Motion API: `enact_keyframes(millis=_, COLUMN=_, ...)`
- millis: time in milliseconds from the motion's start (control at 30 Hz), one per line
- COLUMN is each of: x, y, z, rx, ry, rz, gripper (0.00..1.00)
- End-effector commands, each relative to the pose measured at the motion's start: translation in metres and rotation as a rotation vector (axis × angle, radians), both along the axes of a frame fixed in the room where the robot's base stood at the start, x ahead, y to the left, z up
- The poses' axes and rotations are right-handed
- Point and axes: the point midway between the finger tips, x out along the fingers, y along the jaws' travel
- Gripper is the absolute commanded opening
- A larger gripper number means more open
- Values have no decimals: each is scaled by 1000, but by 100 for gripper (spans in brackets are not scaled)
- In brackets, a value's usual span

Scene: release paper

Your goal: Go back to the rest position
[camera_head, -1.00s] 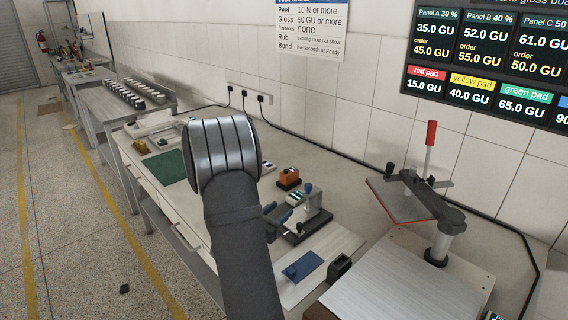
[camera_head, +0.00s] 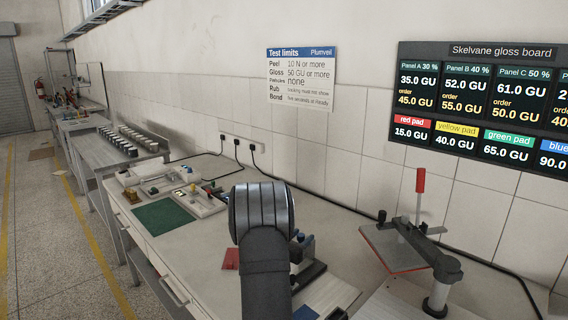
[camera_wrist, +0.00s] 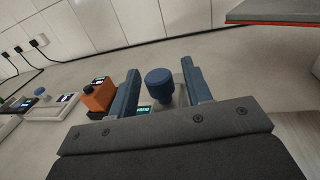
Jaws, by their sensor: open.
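My gripper (camera_wrist: 158,90) shows in the wrist view as two blue-grey fingers set well apart, open. A round blue knob on a grey stem (camera_wrist: 159,82) appears between the fingers in that view; no finger visibly touches it. In the head view my grey arm with its ribbed silver joint rises from the bottom centre, and the gripper itself is hidden there. The bench (camera_head: 345,226) lies beneath and behind the arm. The bench device with blue parts (camera_head: 306,250) is partly hidden behind the arm.
An orange block device (camera_wrist: 100,95) stands left of the fingers. A press with a red handle (camera_head: 420,181) stands on the right; its raised plate (camera_wrist: 285,12) shows at the wrist view's upper right. A green mat (camera_head: 162,217) and a red pad (camera_head: 231,259) lie on the left.

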Motion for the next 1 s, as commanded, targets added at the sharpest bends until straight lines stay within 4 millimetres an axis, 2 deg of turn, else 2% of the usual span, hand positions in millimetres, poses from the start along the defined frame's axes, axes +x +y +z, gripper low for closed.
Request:
enact_keyframes(millis=367, x=1, y=0, z=2, rx=0, ry=0, rz=0, gripper=45)
enact_keyframes(millis=533, x=-5, y=5, z=0, rx=1, ry=1, rz=2, gripper=45)
enact_keyframes(millis=667, x=-21, y=17, z=0, rx=2, ry=1, rz=2, gripper=45)
enact_keyframes(millis=1000, x=-76, y=57, z=-1, rx=2, ry=2, rz=3, gripper=45)
